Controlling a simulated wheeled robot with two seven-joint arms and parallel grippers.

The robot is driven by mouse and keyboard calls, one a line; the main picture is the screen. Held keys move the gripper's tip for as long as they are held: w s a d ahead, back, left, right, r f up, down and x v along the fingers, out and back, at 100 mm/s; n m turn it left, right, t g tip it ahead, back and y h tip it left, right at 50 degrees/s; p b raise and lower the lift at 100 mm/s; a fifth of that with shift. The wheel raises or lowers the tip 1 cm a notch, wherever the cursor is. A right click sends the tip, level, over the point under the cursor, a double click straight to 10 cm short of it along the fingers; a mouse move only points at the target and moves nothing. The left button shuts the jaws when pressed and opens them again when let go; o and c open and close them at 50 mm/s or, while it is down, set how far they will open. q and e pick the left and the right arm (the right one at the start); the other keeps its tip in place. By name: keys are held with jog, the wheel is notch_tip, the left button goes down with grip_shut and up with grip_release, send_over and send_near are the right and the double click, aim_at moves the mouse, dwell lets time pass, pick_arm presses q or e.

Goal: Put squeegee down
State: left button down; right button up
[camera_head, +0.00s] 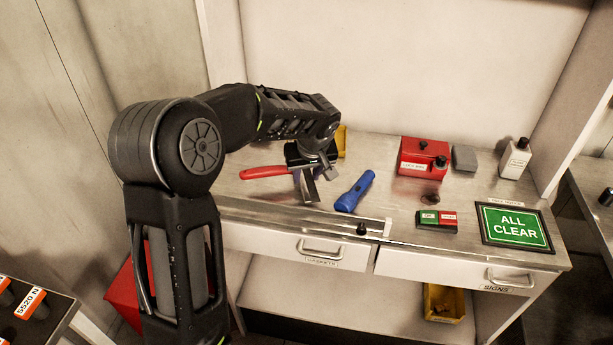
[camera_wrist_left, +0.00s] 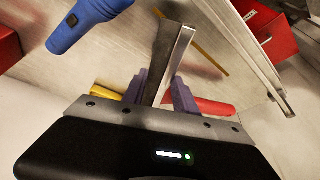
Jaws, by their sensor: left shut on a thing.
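My left gripper (camera_head: 312,180) is low over the left part of the metal counter (camera_head: 395,180), fingers pointing down. In the left wrist view its purple fingers (camera_wrist_left: 160,88) are shut around a narrow grey metal piece (camera_wrist_left: 165,60). This seems to be the squeegee, but the gripper hides much of its shape. I cannot tell whether it touches the counter. A red handle (camera_head: 263,172) lies just left of the gripper, and a yellow thing (camera_head: 342,140) shows behind it. I cannot tell whether either belongs to the held piece. My right gripper is not in view.
A blue flashlight (camera_head: 355,191) lies just right of the gripper. Further right are a red box (camera_head: 423,157), a green-and-red block (camera_head: 436,220), a white bottle (camera_head: 515,158) and an ALL CLEAR sign (camera_head: 513,226). A metal rail (camera_head: 300,216) runs along the front edge.

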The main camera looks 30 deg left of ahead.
pick_arm(q)
jog(key=shift+f, duration=0.65)
jog(key=shift+f, duration=0.1)
jog(key=c, duration=1)
grip_release()
jog(key=shift+o, duration=0.2)
jog(key=b+v, duration=0.1)
jog(key=v, duration=1.1)
jog(key=shift+a, duration=0.1)
